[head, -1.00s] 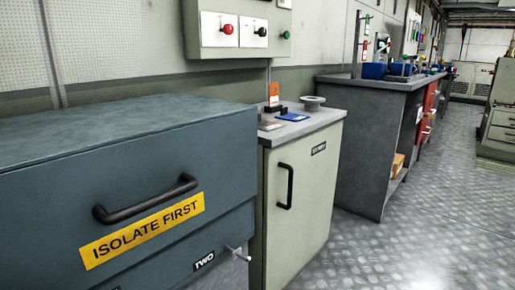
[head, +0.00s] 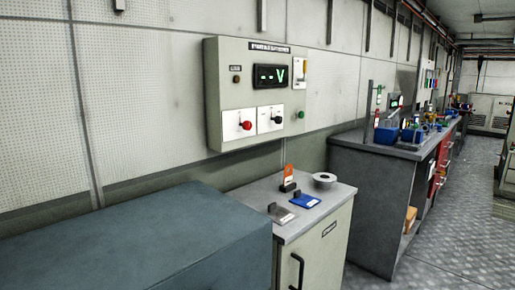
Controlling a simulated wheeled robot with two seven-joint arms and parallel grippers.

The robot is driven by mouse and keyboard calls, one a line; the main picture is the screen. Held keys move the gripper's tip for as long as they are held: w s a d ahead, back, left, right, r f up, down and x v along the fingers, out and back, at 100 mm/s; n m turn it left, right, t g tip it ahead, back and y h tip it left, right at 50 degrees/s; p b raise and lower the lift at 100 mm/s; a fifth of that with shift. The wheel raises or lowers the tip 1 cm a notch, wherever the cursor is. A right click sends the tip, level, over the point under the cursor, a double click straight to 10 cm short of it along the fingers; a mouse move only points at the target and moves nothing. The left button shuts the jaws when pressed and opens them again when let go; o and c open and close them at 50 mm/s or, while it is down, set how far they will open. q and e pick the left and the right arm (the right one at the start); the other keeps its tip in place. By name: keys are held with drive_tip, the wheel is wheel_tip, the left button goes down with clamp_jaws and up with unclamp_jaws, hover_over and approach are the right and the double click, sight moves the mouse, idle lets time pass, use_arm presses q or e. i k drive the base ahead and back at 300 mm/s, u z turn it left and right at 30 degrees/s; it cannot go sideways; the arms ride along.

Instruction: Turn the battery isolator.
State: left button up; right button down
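A grey-green control panel (head: 228,85) hangs on the wall left of centre in the head view. It carries a red knob (head: 246,125) and a black knob (head: 277,120), each on its own white plate. One of these looks like the battery isolator, but the small labels are too blurred to tell which. Above them a dark display (head: 270,76) shows green dashes and a V. A small green button (head: 301,114) sits at the panel's lower right. Neither of my grippers is in view.
Below the panel stands a cabinet (head: 325,250) with a blue pad, an orange tag and a round grey object on top. A large blue-grey chest (head: 130,240) fills the lower left. Beyond is a workbench (head: 370,190). Bare floor (head: 450,245) lies at the right.

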sight(247, 124)
drive_tip(key=z, duration=1.1)
drive_tip(key=i, duration=1.7)
drive_tip(key=u, duration=3.15)
